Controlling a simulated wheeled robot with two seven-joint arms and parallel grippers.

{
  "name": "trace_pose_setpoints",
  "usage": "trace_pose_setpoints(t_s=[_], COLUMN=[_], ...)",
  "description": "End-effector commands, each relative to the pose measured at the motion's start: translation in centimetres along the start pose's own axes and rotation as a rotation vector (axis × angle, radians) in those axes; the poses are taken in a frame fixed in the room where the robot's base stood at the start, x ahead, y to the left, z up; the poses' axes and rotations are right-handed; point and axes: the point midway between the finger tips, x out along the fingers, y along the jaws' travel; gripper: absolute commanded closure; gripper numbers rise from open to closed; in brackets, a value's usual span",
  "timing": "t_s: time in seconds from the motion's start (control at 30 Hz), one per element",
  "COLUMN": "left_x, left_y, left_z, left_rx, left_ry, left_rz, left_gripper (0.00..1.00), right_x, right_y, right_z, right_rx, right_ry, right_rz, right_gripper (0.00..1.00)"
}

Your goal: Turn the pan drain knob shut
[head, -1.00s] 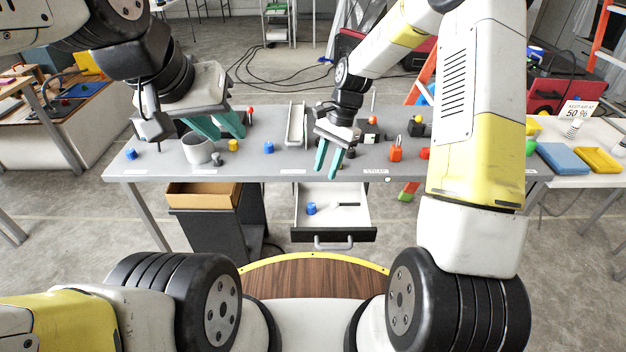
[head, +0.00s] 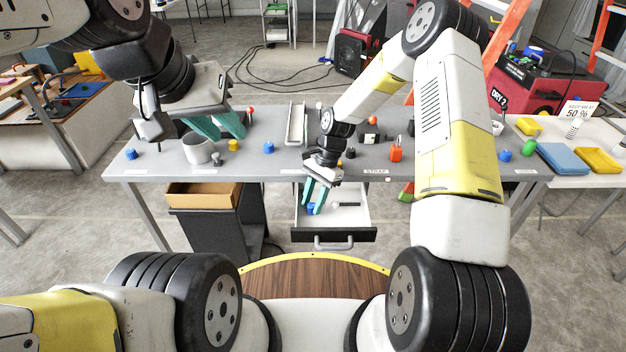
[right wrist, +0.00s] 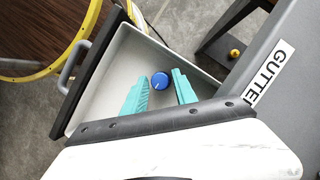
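A blue knob (head: 311,209) with a white mark sits on the floor of the open pale drawer (head: 357,216) under the grey table. My right gripper (head: 315,208) is open over the drawer, and its teal fingers partly hide the knob in the head view. In the right wrist view, the knob (right wrist: 160,80) shows between and slightly beyond the two fingertips (right wrist: 157,80), with gaps on both sides. I cannot tell the remaining height or any contact. My left gripper (head: 228,135) is open and empty above the table, near a grey mug (head: 197,149).
The grey table (head: 250,170) edge lies just behind the drawer, with a "GUTTER" label (right wrist: 268,72) near my right gripper. The drawer's dark front and handle (head: 333,244) face me. Other knobs, blue (head: 268,147) and yellow (head: 233,145), stand on the table.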

Motion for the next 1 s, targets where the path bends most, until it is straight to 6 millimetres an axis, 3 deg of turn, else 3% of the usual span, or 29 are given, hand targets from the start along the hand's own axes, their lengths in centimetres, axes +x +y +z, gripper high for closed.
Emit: trace_pose_setpoints(t_s=[0.2, 0.37, 0.4, 0.73, 1.0], left_x=[0.0, 0.0, 0.0, 0.0, 0.0], left_y=[0.0, 0.0, 0.0, 0.0, 0.0], left_z=[0.0, 0.0, 0.0, 0.0, 0.0], left_rx=[0.0, 0.0, 0.0, 0.0, 0.0], left_ry=[0.0, 0.0, 0.0, 0.0, 0.0], left_rz=[0.0, 0.0, 0.0, 0.0, 0.0], left_gripper=[0.7, 0.7, 0.7, 0.7, 0.7], right_x=[0.02, 0.0, -0.01, -0.04, -0.08], right_y=[-0.01, -0.01, -0.01, -0.06, -0.25], right_z=[0.0, 0.0, -0.01, -0.01, 0.01], right_rx=[0.0, 0.0, 0.0, -0.027, -0.164], right_ry=[0.0, 0.001, 0.001, 0.001, 0.003], right_rz=[0.0, 0.0, 0.0, 0.012, 0.068], right_gripper=[0.66, 0.98, 1.0, 1.0, 1.0])
